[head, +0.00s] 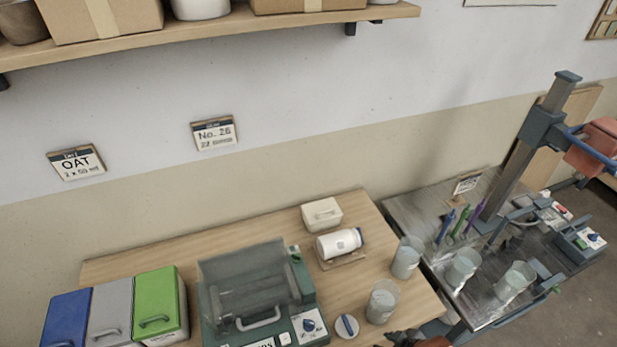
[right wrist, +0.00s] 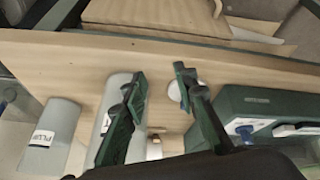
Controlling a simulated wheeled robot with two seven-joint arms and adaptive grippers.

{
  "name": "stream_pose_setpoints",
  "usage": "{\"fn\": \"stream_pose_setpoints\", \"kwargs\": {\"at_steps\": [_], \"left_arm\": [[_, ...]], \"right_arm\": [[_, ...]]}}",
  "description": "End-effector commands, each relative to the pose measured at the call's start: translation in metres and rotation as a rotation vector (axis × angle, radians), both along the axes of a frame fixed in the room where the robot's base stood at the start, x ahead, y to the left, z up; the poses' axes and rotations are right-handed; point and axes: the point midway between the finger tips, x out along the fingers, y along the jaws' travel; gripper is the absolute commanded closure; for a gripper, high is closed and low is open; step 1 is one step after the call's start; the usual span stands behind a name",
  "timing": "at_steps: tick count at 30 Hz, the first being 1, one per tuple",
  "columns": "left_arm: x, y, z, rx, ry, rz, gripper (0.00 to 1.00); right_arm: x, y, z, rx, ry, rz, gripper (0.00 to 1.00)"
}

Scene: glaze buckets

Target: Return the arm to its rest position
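My right gripper (right wrist: 160,82) shows in the right wrist view with its two dark fingers apart and nothing between the tips. A pale cup (right wrist: 112,100) is partly hidden behind the left finger, and a labelled cup (right wrist: 52,128) stands further left. A green machine (right wrist: 265,112) with a blue knob is to the right of the fingers. In the head view, a dark part with some orange (head: 418,340) at the bottom edge appears to be my right arm, mostly cut off. My left gripper is in neither view.
The wooden table holds blue (head: 68,318), grey (head: 110,305) and green bins (head: 158,298), a clear-lidded machine (head: 255,295), a lying white jar (head: 340,243), a white box (head: 321,213) and two cups (head: 407,258) (head: 382,302). A metal bench (head: 425,208) with a tall post stands right.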

Motion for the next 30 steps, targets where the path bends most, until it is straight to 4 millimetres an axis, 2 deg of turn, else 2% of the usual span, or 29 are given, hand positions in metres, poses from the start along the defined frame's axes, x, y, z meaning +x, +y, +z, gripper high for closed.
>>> {"fn": "stream_pose_setpoints", "kwargs": {"at_steps": [1, 6, 13, 14, 18, 23, 26, 29, 30], "left_arm": [[0.0, 0.0, 0.0, 0.0, 0.0, 0.0, 0.6], [0.0, 0.0, 0.0, 0.0, 0.0, 0.0, 0.6], [0.0, 0.0, 0.0, 0.0, 0.0, 0.0, 0.6], [0.0, 0.0, 0.0, 0.0, 0.0, 0.0, 0.6], [-0.001, 0.0, 0.0, 0.0, 0.001, 0.001, 0.6], [-0.001, 0.0, 0.0, 0.0, 0.001, 0.001, 0.6], [0.0, 0.0, 0.0, 0.0, 0.0, 0.001, 0.6], [-0.001, 0.0, 0.0, 0.0, 0.0, 0.001, 0.6], [-0.001, 0.0, 0.0, 0.0, 0.0, 0.001, 0.6]], "right_arm": [[-0.017, -0.02, -0.008, 0.01, 0.033, -0.122, 0.73], [-0.058, -0.072, -0.022, 0.011, 0.097, -0.426, 0.73], [-0.113, -0.123, -0.031, -0.011, 0.151, -0.732, 0.73], [-0.116, -0.127, -0.035, -0.013, 0.156, -0.755, 0.73], [-0.102, -0.123, -0.077, -0.014, 0.171, -0.731, 0.73], [-0.096, -0.121, -0.128, -0.016, 0.192, -0.722, 0.73], [-0.095, -0.119, -0.167, -0.018, 0.208, -0.715, 0.73], [-0.099, -0.116, -0.215, -0.02, 0.227, -0.705, 0.73], [-0.103, -0.115, -0.237, -0.022, 0.236, -0.7, 0.73]]}}
